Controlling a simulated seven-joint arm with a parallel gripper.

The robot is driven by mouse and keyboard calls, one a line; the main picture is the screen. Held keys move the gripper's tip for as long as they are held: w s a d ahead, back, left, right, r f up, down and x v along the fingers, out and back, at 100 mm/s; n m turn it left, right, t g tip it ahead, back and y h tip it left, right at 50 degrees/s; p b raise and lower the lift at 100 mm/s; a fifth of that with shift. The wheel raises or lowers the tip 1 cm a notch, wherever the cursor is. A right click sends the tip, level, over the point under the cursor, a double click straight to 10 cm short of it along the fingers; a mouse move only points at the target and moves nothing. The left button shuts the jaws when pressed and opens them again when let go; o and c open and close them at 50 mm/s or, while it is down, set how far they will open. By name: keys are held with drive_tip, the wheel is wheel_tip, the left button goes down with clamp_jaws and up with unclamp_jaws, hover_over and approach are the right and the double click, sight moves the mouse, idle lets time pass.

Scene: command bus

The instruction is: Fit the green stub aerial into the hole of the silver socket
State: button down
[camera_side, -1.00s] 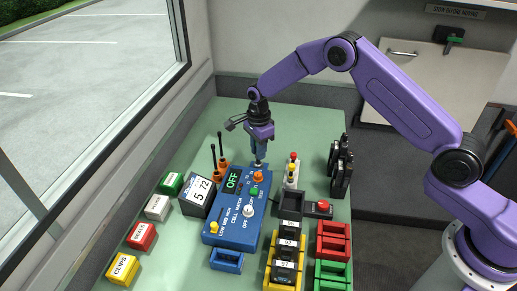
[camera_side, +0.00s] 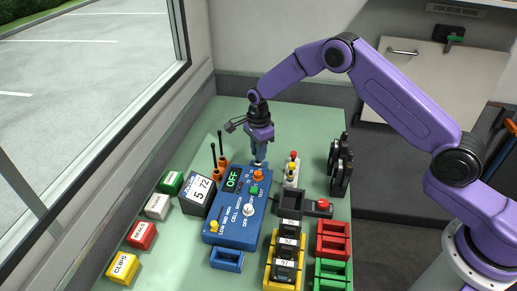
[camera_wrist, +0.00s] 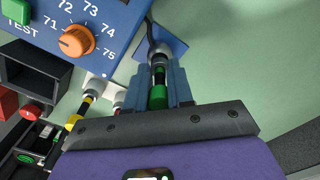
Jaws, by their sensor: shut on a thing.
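The green stub aerial (camera_wrist: 158,98) is held between the blue fingers of my gripper (camera_wrist: 165,88) in the wrist view. It has a green body and a dark, banded front part pointing away from my palm. The silver socket (camera_wrist: 160,50) is directly in line with the aerial, on a blue plate with a dark cable. The aerial's front end is at or very near the socket's mouth; I cannot tell whether it is inside. In the side view, my gripper (camera_side: 258,154) points down just behind the blue cell meter, and its fingers hide the aerial.
The blue cell meter (camera_side: 236,212) with an orange knob (camera_side: 258,176) is close in front of my gripper. Two orange-based black aerials (camera_side: 217,165) stand to the left. White posts with red and yellow tops (camera_side: 292,170) are to the right. The bench behind is clear.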

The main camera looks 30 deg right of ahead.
drive_tip(key=shift+f, duration=0.55)
idle(0.4)
drive_tip(key=c, duration=0.6)
unclamp_jaws()
drive_tip(key=shift+r, duration=0.1)
drive_tip(key=shift+r, duration=3.4)
